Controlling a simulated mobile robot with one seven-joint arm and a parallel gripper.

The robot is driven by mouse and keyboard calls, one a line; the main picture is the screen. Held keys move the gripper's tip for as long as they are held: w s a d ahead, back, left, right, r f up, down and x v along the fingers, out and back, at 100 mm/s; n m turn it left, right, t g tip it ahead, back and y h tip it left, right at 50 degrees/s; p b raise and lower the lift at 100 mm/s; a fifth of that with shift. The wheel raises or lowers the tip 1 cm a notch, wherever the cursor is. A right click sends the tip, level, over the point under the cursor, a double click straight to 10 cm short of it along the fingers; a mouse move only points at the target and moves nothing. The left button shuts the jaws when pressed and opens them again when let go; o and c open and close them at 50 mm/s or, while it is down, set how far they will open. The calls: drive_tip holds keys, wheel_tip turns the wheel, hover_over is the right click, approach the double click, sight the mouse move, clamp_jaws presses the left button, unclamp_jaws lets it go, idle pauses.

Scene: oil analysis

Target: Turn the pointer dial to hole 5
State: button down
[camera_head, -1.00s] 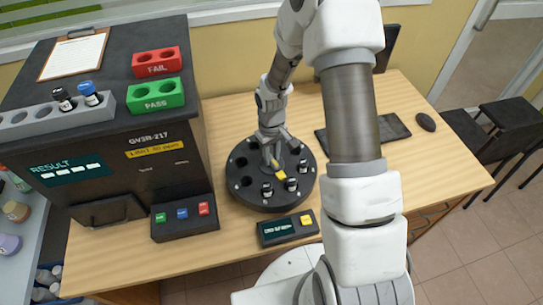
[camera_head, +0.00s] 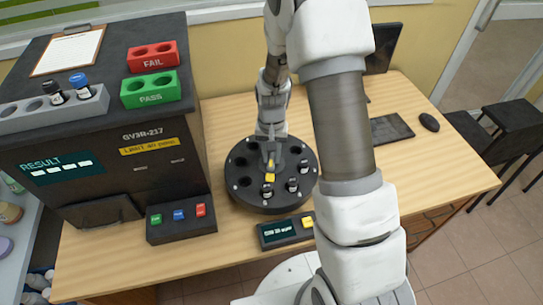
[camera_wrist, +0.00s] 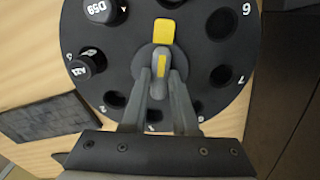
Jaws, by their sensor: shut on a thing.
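The round black dial (camera_head: 240,200) stands on the desk, with numbered holes around its rim. Its grey pointer has a yellow tip (camera_head: 269,178), also seen in the wrist view (camera_wrist: 163,35). In the head view, the tip points to the front, towards a dark vial (camera_head: 267,191). In the wrist view it points to the top edge, where the hole number is cut off. The numbers 6 (camera_wrist: 246,10) and 7 (camera_wrist: 241,80) show on the right. My gripper (camera_wrist: 160,88) is shut on the pointer's hub, one finger on each side.
Several capped vials sit in the dial, including D59 (camera_wrist: 104,10) and A21 (camera_wrist: 83,66). A small display box (camera_head: 287,231) stands close in front. The analyser (camera_head: 100,150) and its button box (camera_head: 180,217) are on the left, the keyboard (camera_head: 388,129) on the right.

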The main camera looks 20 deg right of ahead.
sight(272, 159)
drive_tip(key=shift+m, duration=0.3)
drive_tip(key=c, duration=0.7)
unclamp_jaws()
wheel_tip(272, 159, up, 18)
drive_tip(key=shift+f+p, duration=0.25)
drive_tip(key=shift+p, duration=0.4)
